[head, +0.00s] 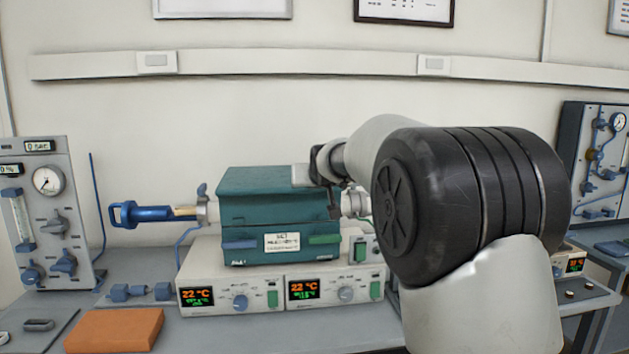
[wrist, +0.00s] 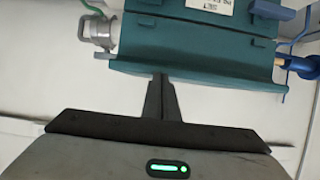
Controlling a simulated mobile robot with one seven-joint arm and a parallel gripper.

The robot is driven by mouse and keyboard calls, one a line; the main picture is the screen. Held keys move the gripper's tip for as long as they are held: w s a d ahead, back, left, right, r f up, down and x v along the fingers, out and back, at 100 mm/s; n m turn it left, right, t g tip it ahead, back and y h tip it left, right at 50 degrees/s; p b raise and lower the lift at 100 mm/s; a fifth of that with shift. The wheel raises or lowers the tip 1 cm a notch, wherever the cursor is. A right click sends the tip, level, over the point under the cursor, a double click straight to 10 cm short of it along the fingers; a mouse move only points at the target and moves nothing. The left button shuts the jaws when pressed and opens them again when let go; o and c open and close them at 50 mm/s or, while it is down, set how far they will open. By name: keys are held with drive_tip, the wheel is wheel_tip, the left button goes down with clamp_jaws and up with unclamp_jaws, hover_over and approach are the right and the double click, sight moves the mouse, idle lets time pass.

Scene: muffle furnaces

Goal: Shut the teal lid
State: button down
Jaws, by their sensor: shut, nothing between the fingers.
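The teal lid (head: 262,180) is the upper part of a small teal tube furnace in the head view. It looks down on the teal lower half (head: 262,252), with a thin seam between them; I cannot tell whether it is fully closed. In the wrist view the furnace appears upside down, and the lid (wrist: 195,45) fills the upper middle. My gripper (wrist: 162,78) is shut and empty, its fingertips at the lid's edge in that view; I cannot tell whether they touch. In the head view my arm hides part of the furnace's right side.
The furnace stands on two white controllers (head: 227,298) with displays. A blue-handled rod (head: 150,213) sticks out on its left. An orange block (head: 115,330) lies at the front left, near a grey gauge panel (head: 50,205). Bare wall is above the lid.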

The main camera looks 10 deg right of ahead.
wheel_tip(320, 180, up, 5)
drive_tip(key=p, duration=0.3)
drive_tip(key=s+d+f+g+b, duration=0.1)
drive_tip(key=s+f+g, duration=0.2)
drive_tip(key=s+f, duration=0.85)
drive_tip(key=s+f+g+b, duration=0.1)
drive_tip(key=s+f+g, duration=0.1)
drive_tip(key=s, duration=1.9)
drive_tip(key=s+d+f+g+b, duration=0.1)
drive_tip(key=s+f+g, duration=0.35)
drive_tip(key=s, duration=1.15)
wheel_tip(320, 180, up, 23)
drive_tip(key=t+p, duration=0.2)
drive_tip(key=p, duration=2.2)
drive_tip(key=shift+w+r, duration=0.15)
drive_tip(key=shift+w, duration=0.3)
